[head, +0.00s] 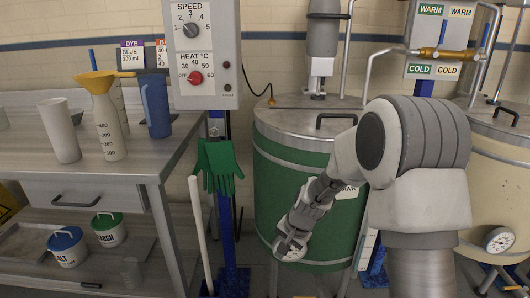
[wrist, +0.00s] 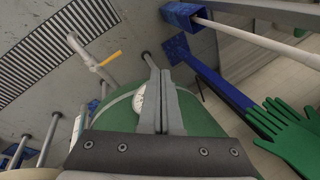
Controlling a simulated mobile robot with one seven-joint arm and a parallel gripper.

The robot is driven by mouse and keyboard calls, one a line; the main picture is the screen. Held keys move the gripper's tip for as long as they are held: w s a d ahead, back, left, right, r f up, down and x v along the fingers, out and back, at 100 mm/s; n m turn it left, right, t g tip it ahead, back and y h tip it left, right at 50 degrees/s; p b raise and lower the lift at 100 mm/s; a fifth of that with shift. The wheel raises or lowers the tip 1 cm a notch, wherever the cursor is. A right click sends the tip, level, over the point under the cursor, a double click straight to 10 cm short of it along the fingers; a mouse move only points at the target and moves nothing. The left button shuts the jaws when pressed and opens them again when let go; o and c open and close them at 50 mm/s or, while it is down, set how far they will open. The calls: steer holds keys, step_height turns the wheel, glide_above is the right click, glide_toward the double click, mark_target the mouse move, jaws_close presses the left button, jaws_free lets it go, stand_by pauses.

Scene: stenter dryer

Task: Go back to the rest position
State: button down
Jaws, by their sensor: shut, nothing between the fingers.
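My gripper (head: 283,250) hangs low in front of the green vat (head: 268,185) in the head view, its fingers pointing down and left. In the wrist view my gripper (wrist: 158,88) shows its two grey fingers pressed together with nothing between them. My arm reaches in from the right of the head view, bent downward. The vat's green side (wrist: 190,113) shows behind the fingers in the wrist view. I cannot tell whether the gripper touches the vat.
Green gloves (head: 217,165) hang left of the vat beside a white pole (head: 201,235). A workbench (head: 120,168) with a jug, funnel and cylinders stands left. A control box (head: 200,58) is above. A cream vat (head: 505,180) stands right. The wrist view shows a floor grate (wrist: 40,60).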

steer(key=s+d+r+n+t+h, duration=0.1)
steer(key=s+d+r+n, duration=0.1)
steer(key=s+r, duration=0.55)
steer(key=s+d+r+n+t, duration=0.1)
steer(key=s+d+r+n, duration=0.2)
steer(key=r, duration=0.7)
steer(key=s+d+r+n+h, duration=0.1)
steer(key=s+d+r, duration=0.15)
steer(key=s, duration=0.55)
steer(key=s+d+r+n+h, duration=0.1)
steer(key=s+d+r, duration=0.15)
steer(key=s, duration=0.65)
step_height(320, 180, up, 23)
steer(key=p, duration=2.2)
steer(key=shift+a+r+t+p, duration=0.15)
steer(key=shift+a+t+p, duration=0.15)
steer(key=shift+t, duration=0.1)
